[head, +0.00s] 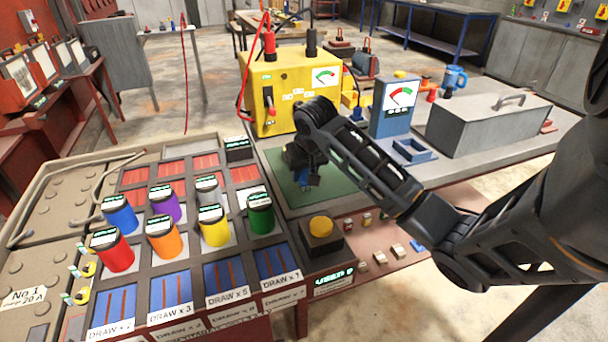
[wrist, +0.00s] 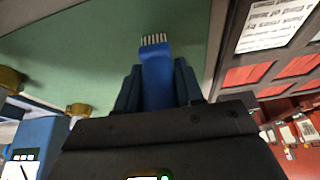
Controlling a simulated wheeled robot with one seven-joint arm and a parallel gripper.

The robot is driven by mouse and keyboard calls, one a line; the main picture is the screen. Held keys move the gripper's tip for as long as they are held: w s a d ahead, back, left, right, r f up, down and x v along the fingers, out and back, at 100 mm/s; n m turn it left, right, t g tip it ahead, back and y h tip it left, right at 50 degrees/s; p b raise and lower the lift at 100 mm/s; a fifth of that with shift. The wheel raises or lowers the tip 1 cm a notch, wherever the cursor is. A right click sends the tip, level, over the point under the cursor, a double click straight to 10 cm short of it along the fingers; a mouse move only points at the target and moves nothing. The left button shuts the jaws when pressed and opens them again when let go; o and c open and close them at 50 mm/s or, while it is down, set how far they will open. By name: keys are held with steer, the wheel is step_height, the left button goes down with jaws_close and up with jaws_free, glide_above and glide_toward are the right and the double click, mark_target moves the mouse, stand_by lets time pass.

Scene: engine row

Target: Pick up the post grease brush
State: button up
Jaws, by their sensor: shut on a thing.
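The post grease brush (wrist: 158,75) has a blue handle and a row of pale bristles, seen in the wrist view. My gripper (wrist: 157,88) is shut on its blue handle, with a dark finger on each side. The bristle end sticks out past the fingertips, over the green mat (wrist: 110,50). In the head view my gripper (head: 304,178) is above the green mat (head: 335,187), and the brush is mostly hidden there by the dark gripper. I cannot tell whether the brush touches the mat.
A yellow box with a gauge (head: 290,90) stands behind the mat, and a blue gauge stand (head: 393,108) stands to its right. Several coloured cylinders, such as the green one (head: 260,212), stand at left. A yellow button (head: 321,227) is in front. A grey case (head: 485,125) is at right.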

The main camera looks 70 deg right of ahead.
steer(key=shift+r, duration=0.45)
step_height(320, 180, up, 3)
steer(key=shift+f, duration=0.2)
steer(key=s+d+r+b, duration=0.1)
steer(key=s+d+r, duration=0.1)
steer(key=s, duration=0.3)
steer(key=s+d+r+b, duration=0.1)
steer(key=s+d+r, duration=0.1)
steer(key=s+r, duration=0.3)
steer(key=shift+s+d, duration=0.35)
stand_by(0.7)
steer(key=w+d+t+p, duration=0.2)
steer(key=w+d, duration=0.2)
steer(key=w, duration=0.4)
steer(key=w+d+t+p, duration=0.25)
steer(key=w+d, duration=0.25)
steer(key=w, duration=0.3)
steer(key=shift+m+g+y, duration=0.25)
steer(key=shift+m+y, duration=0.05)
steer(key=f+b, duration=0.6)
steer(key=shift+s+a+f, duration=0.1)
steer(key=shift+a+f, duration=0.1)
steer(key=shift+f, duration=0.05)
steer(key=shift+f, duration=0.6)
stand_by(1.8)
